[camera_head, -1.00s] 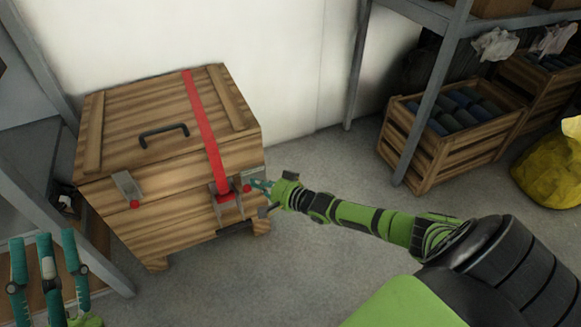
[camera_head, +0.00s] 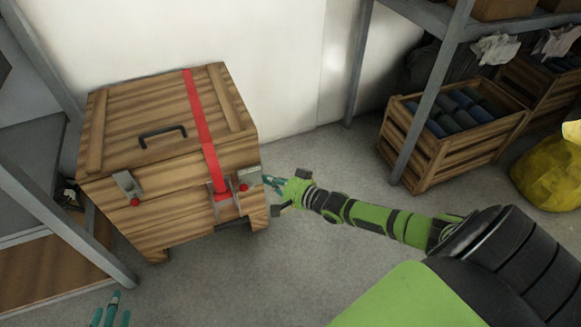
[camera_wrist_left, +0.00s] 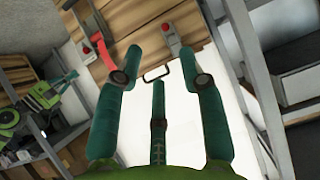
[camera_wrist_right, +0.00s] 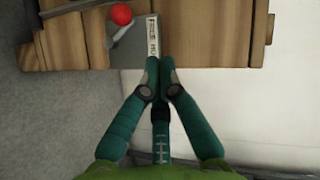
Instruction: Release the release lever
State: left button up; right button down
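A wooden crate (camera_head: 165,205) with a closed lid stands against the wall. A red strap (camera_head: 203,130) runs over it to a grey buckle (camera_head: 221,192) at the front. Right of the buckle is a latch with a grey plate (camera_head: 250,177) and a red knob (camera_head: 243,187); another latch (camera_head: 127,185) is at the front left. I cannot tell which part is the release lever. My right gripper (camera_head: 268,180) is just right of the right latch. Its fingertips (camera_wrist_right: 160,62) are together below a labelled plate (camera_wrist_right: 153,36); contact is unclear. My left gripper (camera_head: 112,302) is low left, spread and empty (camera_wrist_left: 160,78).
A grey shelf frame (camera_head: 65,225) stands close on the crate's left. At right are a shelf post (camera_head: 433,95), a wooden crate of dark rolls (camera_head: 430,150) and a yellow bag (camera_head: 550,175). The floor before the crate is clear.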

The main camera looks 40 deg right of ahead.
pick_arm(q)
jog(key=s+a+f+g+y+p, duration=0.1)
jog(key=s+a+f+g, duration=0.1)
jog(key=s+f+g, duration=0.2)
jog(key=s+a+f+n+g+y+p, duration=0.1)
jog(key=s+a+f+g, duration=0.1)
jog(key=s+f+g, duration=0.2)
jog(key=shift+s+a+f+p, duration=0.4)
jog(key=shift+s+f, duration=0.4)
jog(key=shift+s, duration=0.7)
pick_arm(e)
jog(key=v, duration=0.7)
jog(key=shift+r, duration=0.4)
pick_arm(q)
jog(key=shift+d, duration=0.1)
pick_arm(e)
jog(key=shift+a, duration=0.1)
